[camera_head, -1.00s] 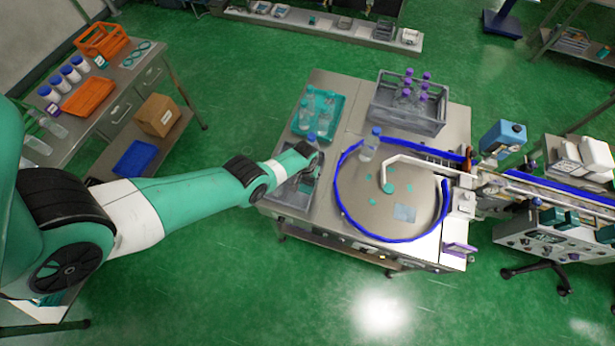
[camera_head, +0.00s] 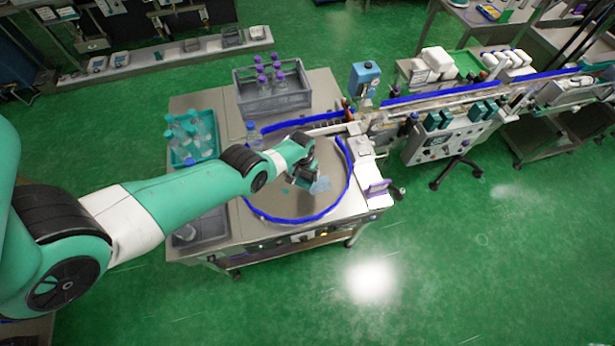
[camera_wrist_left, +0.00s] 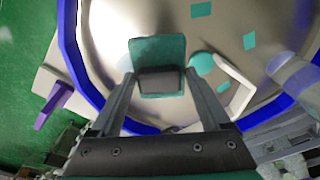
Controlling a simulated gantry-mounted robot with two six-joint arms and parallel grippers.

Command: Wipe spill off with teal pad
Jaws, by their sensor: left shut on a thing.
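My left gripper (camera_head: 304,178) is low over the round metal turntable (camera_head: 275,205) with the blue rim. In the left wrist view the fingers (camera_wrist_left: 158,88) are shut on the teal pad (camera_wrist_left: 162,50), by a dark grey block on it. A pale bluish patch (camera_head: 320,185), likely the spill, lies on the turntable right beside the gripper in the head view. In the wrist view the pad hides most of that area. Whether the pad touches the surface is hard to tell. My right gripper is not in view.
Small teal pieces (camera_wrist_left: 250,41) lie on the turntable near a white curved guide (camera_wrist_left: 236,88). A clear bottle (camera_head: 254,137) stands at its far left rim. A teal tray (camera_head: 208,145) of bottles and a grey crate (camera_head: 275,102) with purple-capped bottles stand behind.

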